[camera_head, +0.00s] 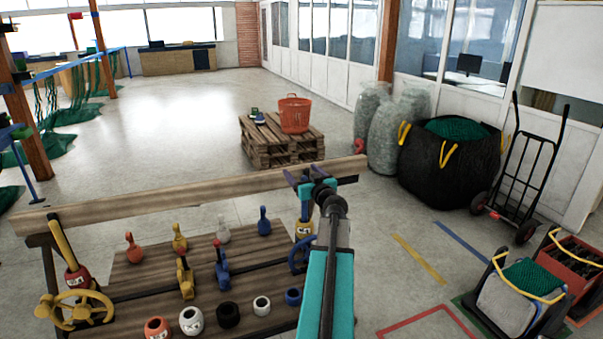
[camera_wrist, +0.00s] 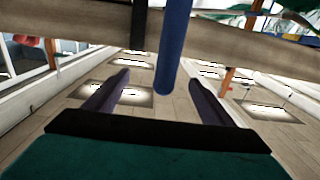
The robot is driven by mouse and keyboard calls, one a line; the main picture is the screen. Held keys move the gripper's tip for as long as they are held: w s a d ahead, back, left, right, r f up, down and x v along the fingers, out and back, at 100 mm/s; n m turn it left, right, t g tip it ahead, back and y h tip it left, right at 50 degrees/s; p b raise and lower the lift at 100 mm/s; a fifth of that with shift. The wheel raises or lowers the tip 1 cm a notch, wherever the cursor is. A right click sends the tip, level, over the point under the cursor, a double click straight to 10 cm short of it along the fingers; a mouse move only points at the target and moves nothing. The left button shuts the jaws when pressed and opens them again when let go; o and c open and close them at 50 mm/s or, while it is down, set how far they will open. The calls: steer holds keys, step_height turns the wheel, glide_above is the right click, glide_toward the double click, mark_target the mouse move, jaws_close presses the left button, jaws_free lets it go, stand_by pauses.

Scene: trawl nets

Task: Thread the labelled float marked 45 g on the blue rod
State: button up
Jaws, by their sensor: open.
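My gripper (camera_head: 308,182) is open, near the right end of the wooden beam. In the wrist view my gripper (camera_wrist: 156,88) shows two dark purple fingers spread apart. A blue rod (camera_wrist: 172,45) reaches in from the top edge there, and its end appears between the fingers; I cannot tell its distance. I cannot pick out this rod in the head view. Ring-shaped floats line the bench front: orange (camera_head: 157,328), white (camera_head: 191,321), black (camera_head: 228,315), cream (camera_head: 261,305) and blue (camera_head: 293,297). Their labels are too small to read, so I cannot tell which is 45 g.
A yellow rod (camera_head: 62,242) with a red float (camera_head: 77,277) stands at the bench's left. Upright levers, yellow (camera_head: 185,277) and blue (camera_head: 221,268), stand mid-bench. A yellow handwheel (camera_head: 75,309) is at front left. The wooden beam (camera_head: 150,197) runs along the back. My arm hides the bench's right side.

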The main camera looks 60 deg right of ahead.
steer(key=b+v, duration=0.3)
steer(key=v, duration=0.7)
steer(key=shift+s, duration=0.3)
steer(key=shift+s+a+b, duration=0.1)
steer(key=shift+a+b, duration=0.1)
steer(key=shift+b, duration=0.3)
steer(key=shift+b+v, duration=0.95)
steer(key=shift+b, duration=1.4)
